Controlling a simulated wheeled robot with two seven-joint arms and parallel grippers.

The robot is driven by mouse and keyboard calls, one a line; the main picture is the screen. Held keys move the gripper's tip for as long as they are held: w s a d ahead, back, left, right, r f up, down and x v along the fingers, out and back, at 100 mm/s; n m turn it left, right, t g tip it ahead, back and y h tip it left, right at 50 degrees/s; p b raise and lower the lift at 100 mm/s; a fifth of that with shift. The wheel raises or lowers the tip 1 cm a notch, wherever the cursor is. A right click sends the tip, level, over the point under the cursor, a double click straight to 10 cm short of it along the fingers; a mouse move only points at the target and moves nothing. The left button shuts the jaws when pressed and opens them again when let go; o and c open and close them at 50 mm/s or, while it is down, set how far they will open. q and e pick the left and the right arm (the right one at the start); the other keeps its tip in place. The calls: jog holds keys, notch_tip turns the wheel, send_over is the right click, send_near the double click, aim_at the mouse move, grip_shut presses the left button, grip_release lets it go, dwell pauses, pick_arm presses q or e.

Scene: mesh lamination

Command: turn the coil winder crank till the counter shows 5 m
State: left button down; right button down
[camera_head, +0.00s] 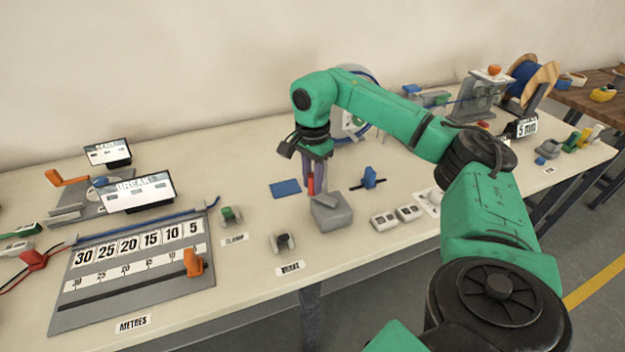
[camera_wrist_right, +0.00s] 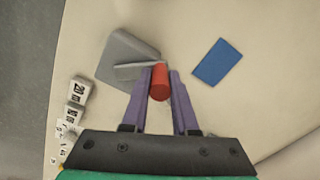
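A red crank handle (camera_head: 311,184) stands on a flat grey arm over a grey block (camera_head: 332,213) in the middle of the table. My right gripper (camera_head: 315,180) reaches down to it with purple fingers. In the right wrist view the red handle (camera_wrist_right: 160,82) sits between the two fingertips, which appear to touch it on both sides. The grey crank arm (camera_wrist_right: 137,70) shows beside it. A round blue-rimmed coil or reel (camera_head: 359,78) is partly hidden behind my right arm. No counter reading can be made out for certain. My left gripper is out of view.
A blue pad (camera_head: 286,188) and a blue clamp-like piece (camera_head: 369,178) lie near the block. White number blocks (camera_head: 384,219) stand to its right. A metre board (camera_head: 135,255) and two tilted displays (camera_head: 136,192) are at left. A blue spool (camera_head: 524,78) stands far right.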

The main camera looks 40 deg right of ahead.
jog(key=shift+d, duration=0.1)
jog(key=shift+w+d+r+m+p, duration=0.1)
jog(key=shift+d+m+p, duration=0.25)
jog(key=shift+m, duration=0.3)
jog(key=shift+w+d+r+m+p, duration=0.15)
jog(key=shift+m+p, duration=0.25)
jog(key=shift+m, duration=0.25)
jog(key=shift+s+d+f+m+p, duration=0.1)
jog(key=shift+d+m+p, duration=0.35)
jog(key=shift+m, duration=0.65)
jog(key=shift+s+d+f+m+p, duration=0.1)
jog(key=shift+d+m+p, duration=0.35)
jog(key=shift+m, duration=0.65)
jog(key=shift+d, duration=0.15)
jog(key=c, duration=0.7)
grip_release()
jog(key=shift+r, duration=0.1)
